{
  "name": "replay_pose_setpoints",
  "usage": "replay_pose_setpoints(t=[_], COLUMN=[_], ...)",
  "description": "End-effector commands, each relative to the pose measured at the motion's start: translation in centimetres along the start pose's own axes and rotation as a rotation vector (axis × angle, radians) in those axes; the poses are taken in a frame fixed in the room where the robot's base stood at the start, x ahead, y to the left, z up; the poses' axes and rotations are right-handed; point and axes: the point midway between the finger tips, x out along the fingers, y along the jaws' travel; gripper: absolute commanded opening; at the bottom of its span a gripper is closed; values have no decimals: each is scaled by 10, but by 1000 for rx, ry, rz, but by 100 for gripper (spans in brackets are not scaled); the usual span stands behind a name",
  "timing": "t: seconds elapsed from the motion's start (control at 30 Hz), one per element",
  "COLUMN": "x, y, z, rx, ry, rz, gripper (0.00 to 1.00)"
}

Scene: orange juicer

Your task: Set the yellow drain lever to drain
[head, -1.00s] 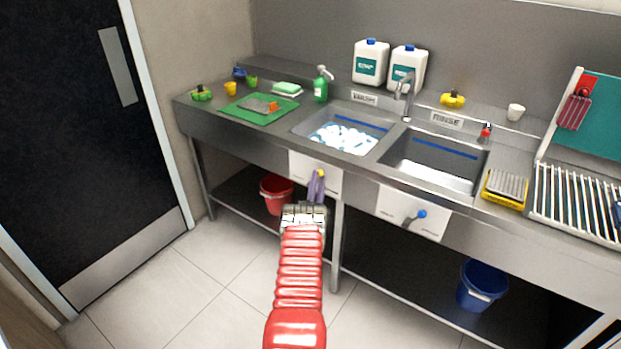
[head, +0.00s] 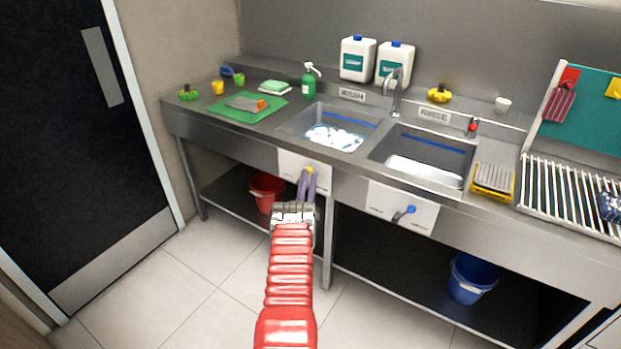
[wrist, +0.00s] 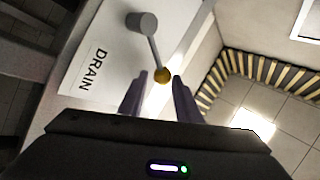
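The yellow drain lever shows in the wrist view as a yellow knob (wrist: 162,75) on a thin rod from a grey pivot, on a white panel (wrist: 85,68) lettered DRAIN. The knob is close to the gap between my gripper's (wrist: 155,90) two purple fingers, which stand apart. I cannot tell whether they touch it. In the head view the yellow knob (head: 309,170) shows at my gripper's fingertips (head: 308,176), in front of the white panel (head: 290,163) under the wash sink; the gripper partly hides the lever.
The wash sink (head: 290,125) holds foamy water; the rinse sink (head: 378,155) is beside it. A second panel with a blue-knobbed lever (head: 411,209) is to the right. A red bucket (head: 266,188) and a blue bucket (head: 472,278) are below. The tiled floor in front is clear.

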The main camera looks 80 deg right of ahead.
Motion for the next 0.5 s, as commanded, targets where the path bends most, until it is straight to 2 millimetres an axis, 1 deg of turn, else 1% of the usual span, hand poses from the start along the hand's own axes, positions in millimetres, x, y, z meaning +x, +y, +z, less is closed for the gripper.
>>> replay_pose_setpoints(t=[0.17, 0.5], x=[-20, -78], y=[1, 3], z=[0, -2], rx=[0, -2], ry=[-2, -1], rz=[2, 3], gripper=[31, 31])
